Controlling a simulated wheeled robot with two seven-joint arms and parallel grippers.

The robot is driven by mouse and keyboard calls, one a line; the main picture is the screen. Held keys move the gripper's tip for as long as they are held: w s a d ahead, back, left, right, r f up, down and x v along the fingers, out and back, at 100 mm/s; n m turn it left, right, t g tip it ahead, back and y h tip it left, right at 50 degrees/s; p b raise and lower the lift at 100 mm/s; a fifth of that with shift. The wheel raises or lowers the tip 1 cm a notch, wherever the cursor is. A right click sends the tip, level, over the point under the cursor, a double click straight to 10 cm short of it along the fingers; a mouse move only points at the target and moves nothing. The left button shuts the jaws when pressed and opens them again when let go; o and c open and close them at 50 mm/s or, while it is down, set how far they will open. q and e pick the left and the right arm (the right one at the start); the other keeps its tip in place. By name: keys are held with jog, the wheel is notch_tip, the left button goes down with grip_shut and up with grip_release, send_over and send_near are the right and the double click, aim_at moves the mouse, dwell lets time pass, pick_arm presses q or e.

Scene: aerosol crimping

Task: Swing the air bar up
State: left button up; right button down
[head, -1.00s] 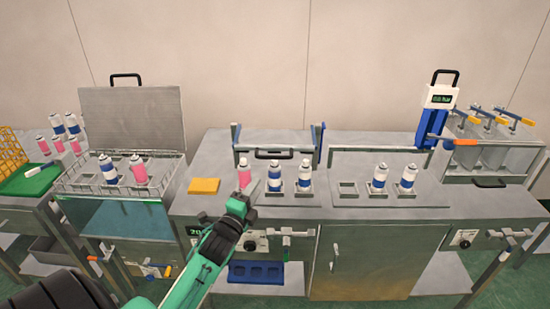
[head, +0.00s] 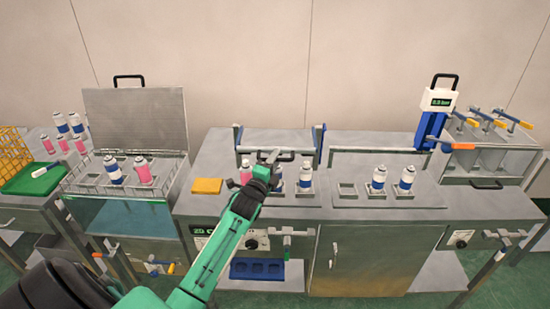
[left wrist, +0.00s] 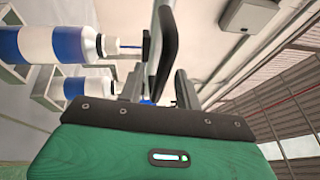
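The air bar (head: 301,151) lies low across the back of the middle bench, between two upright posts, with a black loop handle (head: 288,158) at its front. My left gripper (head: 268,157) is at the handle's left part, above the row of cans. In the left wrist view its two fingers (left wrist: 157,88) stand apart, and the black handle (left wrist: 164,45) shows between and beyond them. The fingers look open; whether they touch the handle I cannot tell. My right gripper is not in view.
Blue-and-white cans (head: 305,176) and a pink can (head: 245,172) stand below the bar, close to my left forearm. A yellow block (head: 206,186) lies left. A blue unit with a display (head: 430,120) stands right. More cans stand in a wire basket (head: 85,187).

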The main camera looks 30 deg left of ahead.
pick_arm(q)
jog(key=shift+w, duration=0.3)
grip_shut()
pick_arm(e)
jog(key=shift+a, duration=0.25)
pick_arm(q)
jog(key=shift+r, duration=0.15)
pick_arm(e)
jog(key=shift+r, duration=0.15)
